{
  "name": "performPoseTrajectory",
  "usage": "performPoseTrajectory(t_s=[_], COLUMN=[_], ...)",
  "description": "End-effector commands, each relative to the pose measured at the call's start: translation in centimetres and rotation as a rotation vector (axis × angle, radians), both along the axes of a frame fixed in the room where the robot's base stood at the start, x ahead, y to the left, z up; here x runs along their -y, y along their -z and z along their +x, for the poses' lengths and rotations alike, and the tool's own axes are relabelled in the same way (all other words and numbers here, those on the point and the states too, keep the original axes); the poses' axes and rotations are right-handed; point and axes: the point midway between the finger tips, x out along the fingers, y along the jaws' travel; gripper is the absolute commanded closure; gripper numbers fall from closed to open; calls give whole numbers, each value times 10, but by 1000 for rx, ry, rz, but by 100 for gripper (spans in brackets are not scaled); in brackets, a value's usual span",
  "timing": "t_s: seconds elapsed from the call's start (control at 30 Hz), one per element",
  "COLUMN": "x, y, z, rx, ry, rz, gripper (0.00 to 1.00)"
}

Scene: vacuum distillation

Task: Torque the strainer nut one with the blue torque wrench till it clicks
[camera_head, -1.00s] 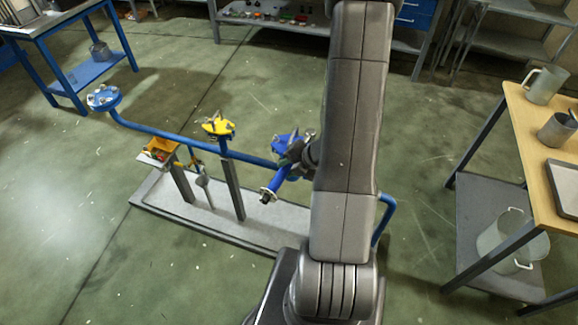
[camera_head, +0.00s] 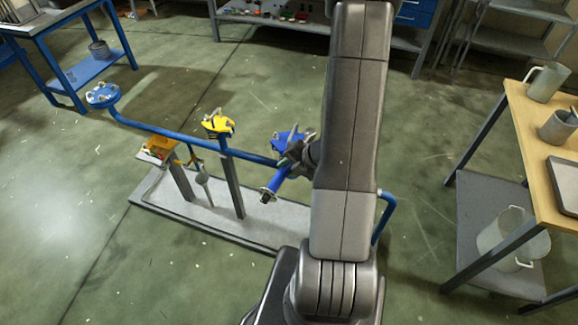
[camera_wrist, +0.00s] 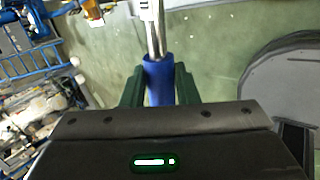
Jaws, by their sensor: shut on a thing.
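The blue torque wrench (camera_wrist: 160,82) has its blue handle between the green fingers of my gripper (camera_wrist: 159,88) in the wrist view. Its bright metal shaft runs up and out of the frame's top edge. In the head view, my gripper (camera_head: 291,160) is beside the right blue flange (camera_head: 287,144) of the pipe rig, with the wrench handle (camera_head: 275,184) slanting down-left from it. My arm hides part of this area. I cannot tell which nut is strainer nut one, nor whether the wrench head sits on a nut.
A blue pipe (camera_head: 180,142) runs left to another blue flange (camera_head: 103,94), past a yellow-topped fitting (camera_head: 218,124) on a post. A wooden-topped table (camera_head: 530,140) with metal vessels is at right.

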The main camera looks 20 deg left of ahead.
Motion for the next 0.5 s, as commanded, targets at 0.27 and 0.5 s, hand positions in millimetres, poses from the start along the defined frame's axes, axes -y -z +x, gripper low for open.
performPoseTrajectory(t_s=[0.27, 0.5], x=[0, 0], y=[6, 12], z=[0, 0], rx=[2, 1], ry=[0, -2], rz=[1, 1], gripper=[100, 100])
